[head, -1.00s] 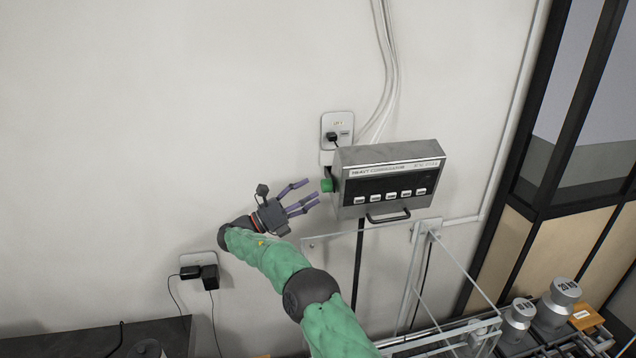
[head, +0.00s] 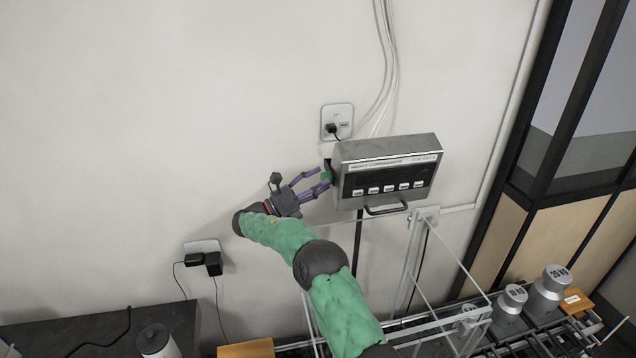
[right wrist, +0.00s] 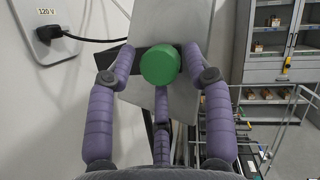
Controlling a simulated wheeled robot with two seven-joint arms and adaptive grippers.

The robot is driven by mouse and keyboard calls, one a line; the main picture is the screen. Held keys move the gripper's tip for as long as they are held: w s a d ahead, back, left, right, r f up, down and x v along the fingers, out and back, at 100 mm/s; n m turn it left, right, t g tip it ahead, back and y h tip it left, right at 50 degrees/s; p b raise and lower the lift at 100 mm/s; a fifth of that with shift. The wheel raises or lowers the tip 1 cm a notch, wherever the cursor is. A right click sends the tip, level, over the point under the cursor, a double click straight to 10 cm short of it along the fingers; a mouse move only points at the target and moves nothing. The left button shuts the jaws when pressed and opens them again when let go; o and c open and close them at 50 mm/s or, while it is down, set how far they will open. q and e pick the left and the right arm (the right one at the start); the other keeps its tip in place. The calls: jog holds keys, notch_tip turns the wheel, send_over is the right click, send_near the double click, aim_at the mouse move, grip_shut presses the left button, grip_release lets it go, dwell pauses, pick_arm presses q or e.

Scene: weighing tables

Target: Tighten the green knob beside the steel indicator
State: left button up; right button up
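The steel indicator (head: 387,172) is a grey box with a dark face and a row of white buttons, fixed near the wall. The green knob (head: 326,177) sits on its left side. My right gripper (head: 322,179) reaches in from the left, its purple fingers around the knob in the head view. In the right wrist view the round green knob (right wrist: 160,65) lies between the fingertips (right wrist: 159,72). Small gaps show on either side of it, so the gripper looks open; contact cannot be seen. My left gripper is in neither view.
A wall outlet (head: 337,122) with a black plug is just above the indicator, with white cables beyond. A clear-walled frame (head: 408,270) stands below. Steel weights (head: 548,292) stand at lower right. The wall left of the gripper is bare.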

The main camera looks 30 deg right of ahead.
jog(key=c, duration=0.6)
jog(key=shift+w+d+m+g+y+b, duration=0.1)
jog(key=shift+m+g+b, duration=0.65)
jog(key=shift+m+b, duration=0.5)
jog(key=shift+w+a+m+g+y+b, duration=0.1)
jog(key=shift+m+g+b, duration=0.75)
jog(key=shift+m, duration=0.75)
jog(key=shift+w+d+m+g+y+b, duration=0.1)
jog(key=shift+m+g+b, duration=0.6)
jog(key=shift+m+b, duration=0.6)
jog(key=shift+c, duration=0.2)
jog(key=o, duration=1.1)
jog(key=shift+s, duration=0.15)
